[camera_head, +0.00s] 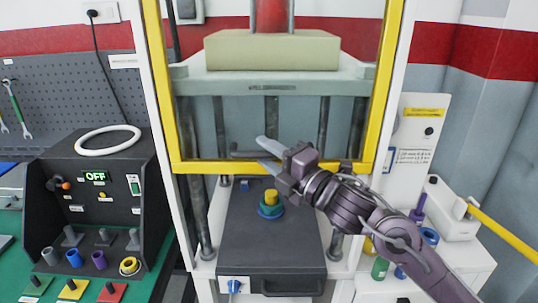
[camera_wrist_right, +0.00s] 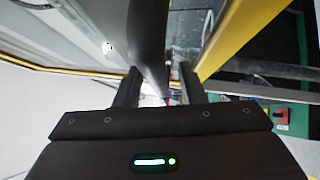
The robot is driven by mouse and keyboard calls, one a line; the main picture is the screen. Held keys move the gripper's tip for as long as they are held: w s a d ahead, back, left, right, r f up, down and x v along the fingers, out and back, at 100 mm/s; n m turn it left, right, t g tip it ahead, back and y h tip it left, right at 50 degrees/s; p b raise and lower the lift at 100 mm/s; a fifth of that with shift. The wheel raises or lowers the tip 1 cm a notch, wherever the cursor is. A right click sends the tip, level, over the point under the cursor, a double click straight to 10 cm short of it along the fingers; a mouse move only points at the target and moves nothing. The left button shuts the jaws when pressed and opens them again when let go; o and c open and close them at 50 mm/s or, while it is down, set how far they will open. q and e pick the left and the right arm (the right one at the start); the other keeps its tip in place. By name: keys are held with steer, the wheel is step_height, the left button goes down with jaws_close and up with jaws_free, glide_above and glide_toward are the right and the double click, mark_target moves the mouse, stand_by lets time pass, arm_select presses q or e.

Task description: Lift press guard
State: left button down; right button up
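The press guard is a clear panel in a yellow frame (camera_head: 205,166) on the front of the press. Its lower edge hangs above the dark press base (camera_head: 245,225), leaving a gap. A dark handle bar (camera_head: 243,154) runs just above that lower edge. My right gripper (camera_head: 268,146) is at the handle, reaching in from the right, with its two fingers apart. In the right wrist view, a dark bar (camera_wrist_right: 148,40) runs between the spread fingers (camera_wrist_right: 158,88). I cannot tell whether they touch it. My left gripper is not in view.
A control box showing OFF (camera_head: 95,176) stands left, with a white ring (camera_head: 108,140) on top. A blue-and-yellow part (camera_head: 270,204) sits on the press base below the guard. A white device with a yellow lever (camera_head: 505,236) stands at right.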

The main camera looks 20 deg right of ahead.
steer(key=shift+s+f, duration=0.1)
steer(key=shift+s+d+f+b, duration=0.15)
steer(key=shift+s+d+b, duration=0.05)
steer(key=shift+s+b, duration=0.1)
steer(key=r+b+v, duration=0.1)
steer(key=b+v, duration=0.2)
steer(key=v, duration=0.3)
steer(key=shift+s+d+f, duration=0.25)
steer(key=shift+s+f, duration=0.15)
